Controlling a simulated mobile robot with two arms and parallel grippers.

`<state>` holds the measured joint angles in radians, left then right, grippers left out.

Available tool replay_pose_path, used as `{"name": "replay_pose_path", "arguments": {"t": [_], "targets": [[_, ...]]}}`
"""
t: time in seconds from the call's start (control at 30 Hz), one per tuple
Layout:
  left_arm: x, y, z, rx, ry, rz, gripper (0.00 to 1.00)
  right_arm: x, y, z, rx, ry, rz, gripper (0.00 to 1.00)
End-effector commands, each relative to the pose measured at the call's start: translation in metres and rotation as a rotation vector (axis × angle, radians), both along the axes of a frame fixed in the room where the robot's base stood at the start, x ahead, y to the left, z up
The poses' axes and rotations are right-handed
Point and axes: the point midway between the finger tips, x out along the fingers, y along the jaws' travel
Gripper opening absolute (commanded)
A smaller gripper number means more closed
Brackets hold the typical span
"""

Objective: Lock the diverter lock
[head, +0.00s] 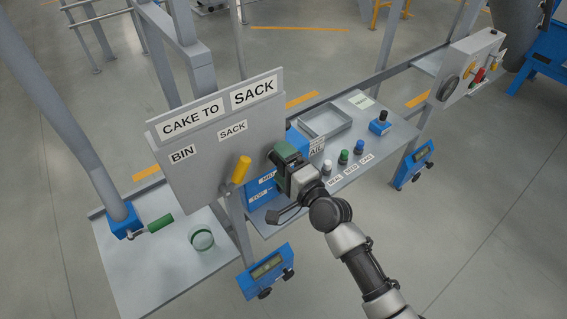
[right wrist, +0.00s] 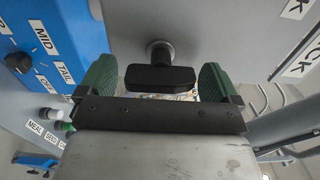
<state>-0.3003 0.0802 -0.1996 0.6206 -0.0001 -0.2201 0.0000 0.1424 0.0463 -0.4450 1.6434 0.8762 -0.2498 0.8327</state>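The diverter panel (head: 215,180) is a grey upright plate under a "CAKE TO SACK" sign, with "BIN" and "SACK" labels. Its yellow lever handle (head: 241,170) is at the lower right, below the "SACK" label. In the right wrist view a black bar-shaped knob (right wrist: 160,77) on a round stem stands out from the grey plate; it appears to be the diverter lock. My right gripper (head: 284,154) is at the panel's right edge. Its green fingers are on both sides of the knob, with narrow gaps seen. In the head view the gripper hides the knob.
A blue box with labels (right wrist: 40,45) is close beside my right gripper. Behind it is a bench with a grey tray (head: 325,122) and several small knobs (head: 343,156). At lower left a table (head: 150,270) holds a green ring (head: 202,239). A blue gauge box (head: 266,271) hangs below.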

Motion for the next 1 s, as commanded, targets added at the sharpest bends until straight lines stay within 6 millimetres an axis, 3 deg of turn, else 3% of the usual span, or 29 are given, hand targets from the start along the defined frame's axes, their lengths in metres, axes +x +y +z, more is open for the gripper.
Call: {"name": "replay_pose_path", "arguments": {"t": [0.27, 0.7, 1.0], "targets": [[0.0, 0.0, -0.002, 0.0, 0.0, 0.0, 0.43, -0.005, -0.004, -0.001, -0.002, -0.001, 0.0, 0.94], [0.0, 0.0, -0.019, 0.0, 0.0, 0.0, 0.43, -0.07, -0.051, -0.003, -0.002, 0.0, 0.0, 0.94], [0.0, 0.0, -0.023, 0.0, 0.0, 0.0, 0.43, -0.088, -0.064, -0.001, -0.001, 0.001, 0.0, 0.94]]}}
